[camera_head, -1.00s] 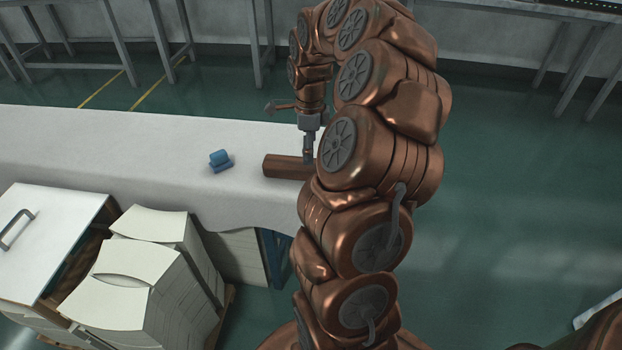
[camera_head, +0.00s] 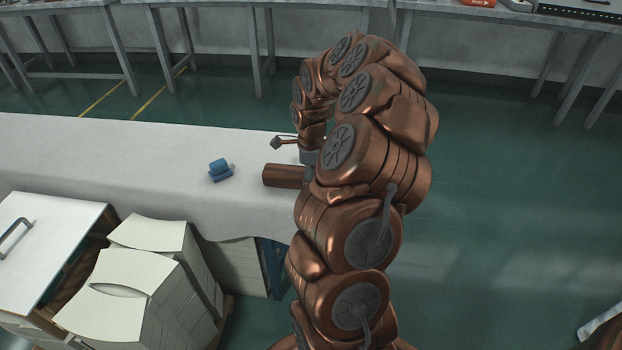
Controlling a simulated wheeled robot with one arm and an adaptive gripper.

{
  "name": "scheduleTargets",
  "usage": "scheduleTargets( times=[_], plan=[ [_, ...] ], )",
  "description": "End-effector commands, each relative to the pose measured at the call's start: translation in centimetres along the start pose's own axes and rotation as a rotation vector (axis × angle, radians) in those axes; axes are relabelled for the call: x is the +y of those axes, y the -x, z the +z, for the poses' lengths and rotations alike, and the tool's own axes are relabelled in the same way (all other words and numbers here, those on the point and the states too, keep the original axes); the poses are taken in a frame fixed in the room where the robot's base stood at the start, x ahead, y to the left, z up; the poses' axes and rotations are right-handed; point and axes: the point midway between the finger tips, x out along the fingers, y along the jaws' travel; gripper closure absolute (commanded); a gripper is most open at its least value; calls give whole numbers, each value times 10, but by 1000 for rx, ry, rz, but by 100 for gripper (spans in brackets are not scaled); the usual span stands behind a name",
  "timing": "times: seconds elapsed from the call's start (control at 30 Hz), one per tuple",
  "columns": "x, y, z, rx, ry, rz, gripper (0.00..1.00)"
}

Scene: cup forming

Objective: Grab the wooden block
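The wooden block (camera_head: 283,176) is a long brown piece lying on the white-covered table (camera_head: 120,160), near its right end. Its right part is hidden behind my arm. My gripper (camera_head: 308,175) points down at the right part of the block.
A small blue object (camera_head: 220,170) lies on the table left of the block. White stacked pieces (camera_head: 150,290) and a white-topped cabinet (camera_head: 40,250) stand in front of the table. Grey workbenches (camera_head: 210,3) line the back. The table's left part is clear.

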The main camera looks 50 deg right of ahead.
Motion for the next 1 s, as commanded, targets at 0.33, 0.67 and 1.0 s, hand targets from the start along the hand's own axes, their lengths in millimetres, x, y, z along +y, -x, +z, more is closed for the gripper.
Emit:
scheduleTargets(
  times=[0.33, 0.67, 1.0],
  plan=[
    [0, 1, 0, -1, 0, 0, 34],
    [0, 1, 0, -1, 0, 0, 69],
    [0, 1, 0, -1, 0, 0, 100]
  ],
)
